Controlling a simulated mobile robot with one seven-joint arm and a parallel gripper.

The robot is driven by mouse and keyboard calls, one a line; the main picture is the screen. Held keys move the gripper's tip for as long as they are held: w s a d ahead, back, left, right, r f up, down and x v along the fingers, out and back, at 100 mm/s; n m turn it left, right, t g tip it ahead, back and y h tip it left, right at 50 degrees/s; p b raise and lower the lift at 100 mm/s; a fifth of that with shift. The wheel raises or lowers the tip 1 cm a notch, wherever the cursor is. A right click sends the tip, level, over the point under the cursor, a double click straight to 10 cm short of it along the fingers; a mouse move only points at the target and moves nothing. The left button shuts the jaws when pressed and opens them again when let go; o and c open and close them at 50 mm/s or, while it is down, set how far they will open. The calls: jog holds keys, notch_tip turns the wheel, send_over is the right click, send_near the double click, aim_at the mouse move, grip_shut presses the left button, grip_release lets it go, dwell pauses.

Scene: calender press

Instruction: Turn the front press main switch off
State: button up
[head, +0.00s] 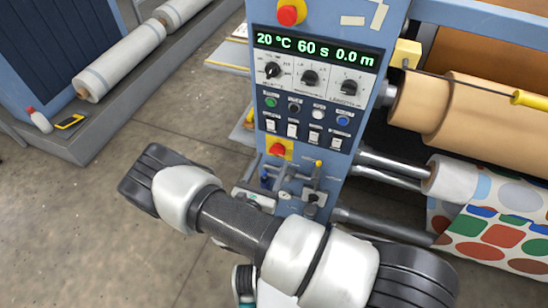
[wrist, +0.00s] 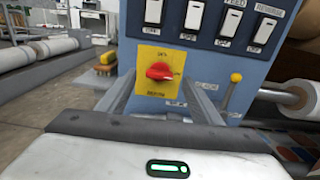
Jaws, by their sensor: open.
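The main switch is a red rotary handle on a yellow plate on the blue press column. It sits below the row of rocker switches in the head view (head: 277,149) and near the middle of the wrist view (wrist: 160,72). Its handle looks roughly crosswise; the small plate lettering is too blurred to read. My gripper (wrist: 160,84) is open and empty in the wrist view. Its two grey fingers point at the panel, one either side of the switch, and I see no contact. In the head view my arm hides much of the gripper.
A lever with a yellow knob (wrist: 236,78) stands just right of the right finger. Several rocker switches (head: 315,133) are above the switch, and a red mushroom button (head: 289,14) is at the column top. Rollers (head: 455,105) lie to the right. Open floor (head: 110,225) is left.

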aim_at(276, 153)
jog(key=shift+x, duration=1.7)
jog(key=c, duration=1.1)
jog(key=shift+o, duration=0.2)
